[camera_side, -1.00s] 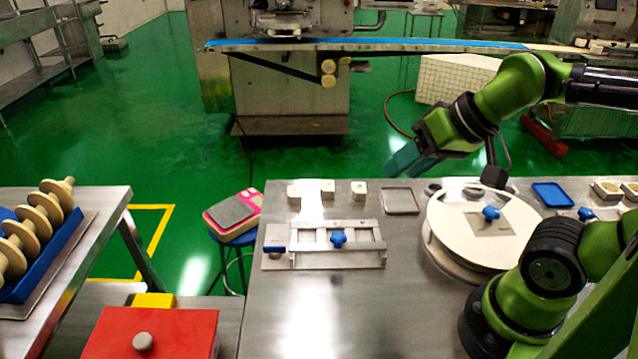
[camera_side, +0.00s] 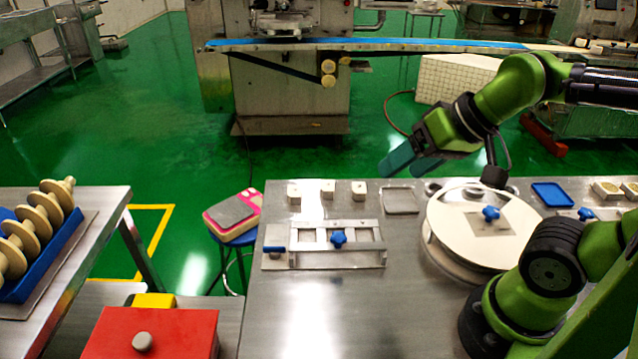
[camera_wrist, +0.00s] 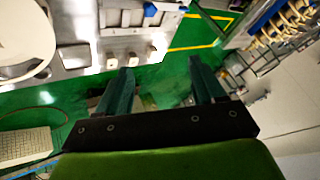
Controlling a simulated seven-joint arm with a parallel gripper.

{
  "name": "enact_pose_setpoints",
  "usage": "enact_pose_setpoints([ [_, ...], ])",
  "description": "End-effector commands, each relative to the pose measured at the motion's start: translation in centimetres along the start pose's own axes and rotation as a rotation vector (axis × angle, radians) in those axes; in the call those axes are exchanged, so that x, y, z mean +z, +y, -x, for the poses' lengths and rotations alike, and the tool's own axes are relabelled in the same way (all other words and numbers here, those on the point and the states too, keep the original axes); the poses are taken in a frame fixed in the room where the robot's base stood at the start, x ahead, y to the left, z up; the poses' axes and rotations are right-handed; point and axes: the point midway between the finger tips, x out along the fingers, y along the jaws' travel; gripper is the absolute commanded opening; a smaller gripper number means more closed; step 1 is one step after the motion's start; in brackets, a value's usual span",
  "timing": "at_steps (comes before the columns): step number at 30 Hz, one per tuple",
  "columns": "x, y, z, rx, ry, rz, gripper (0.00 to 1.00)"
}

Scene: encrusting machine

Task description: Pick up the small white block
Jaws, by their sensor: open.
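Three small white blocks stand in a row along the back edge of the steel table: a left block (camera_side: 293,193), a middle block (camera_side: 328,189) and a right block (camera_side: 359,190). They also show in the wrist view, upper left of centre, as small pale blocks (camera_wrist: 132,60). My gripper (camera_side: 393,164) is in the air beyond the table's back edge, above and to the right of the right block. In the wrist view my gripper (camera_wrist: 161,66) has its two teal fingers wide apart with nothing between them.
A metal frame with a blue knob (camera_side: 338,238) lies in front of the blocks. A shallow metal tray (camera_side: 401,201) is right of them, then a round white disc (camera_side: 455,215). A blue tray (camera_side: 552,195) lies farther right. The table front is clear.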

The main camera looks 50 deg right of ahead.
Motion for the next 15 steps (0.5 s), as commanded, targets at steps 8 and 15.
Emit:
enact_pose_setpoints([
  [8,-0.4,0.2,-2.2,0.03,-0.092,-0.016,0.68],
  [15,-6.5,0.6,-7.1,0.134,-0.232,-0.102,0.68],
])
